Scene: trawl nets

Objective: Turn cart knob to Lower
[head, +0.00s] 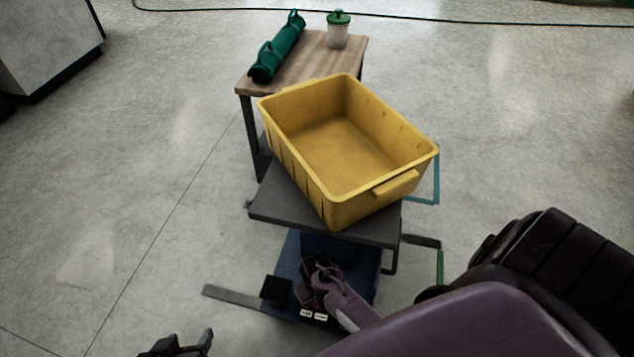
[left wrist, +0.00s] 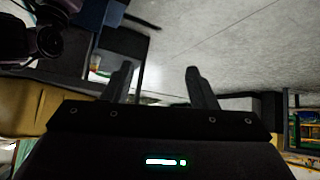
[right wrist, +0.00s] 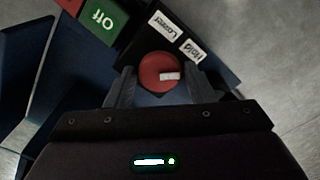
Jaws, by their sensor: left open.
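The cart's red round knob (right wrist: 158,72) shows in the right wrist view, with a white mark on its right side. White labels reading Lower (right wrist: 161,24) and Hold (right wrist: 191,50) sit beside it, upside down in that view. My right gripper (right wrist: 158,80) has its fingers apart, one on each side of the knob; I cannot tell whether they touch it. In the head view my right gripper (head: 312,272) is over the cart's blue base (head: 365,280) and hides the knob. My left gripper (head: 182,344) is open and empty at the lower left, away from the cart.
A yellow bin (head: 340,145) sits tilted across the cart's dark platform (head: 275,205). Behind it a wooden-topped table (head: 310,60) holds a green roll (head: 277,47) and a green-lidded jar (head: 338,30). Floor to the left is clear.

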